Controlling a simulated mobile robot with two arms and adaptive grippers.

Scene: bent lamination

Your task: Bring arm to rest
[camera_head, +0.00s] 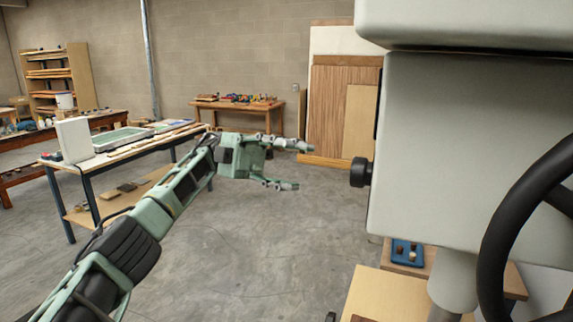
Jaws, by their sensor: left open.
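My left arm comes in from the lower left and reaches toward the middle of the head view. My left gripper (292,166) is open and empty, its two fingers spread apart and pointing right. It hangs in the air over the grey floor, to the left of a large pale machine (460,150). My right gripper is not in view.
The machine fills the right side, with a black knob (360,172) and a black handwheel (525,225). A workbench (120,152) stands at the left. A far table (240,107) holds coloured items. Wood panels (335,110) lean at the back. The middle floor (250,250) is clear.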

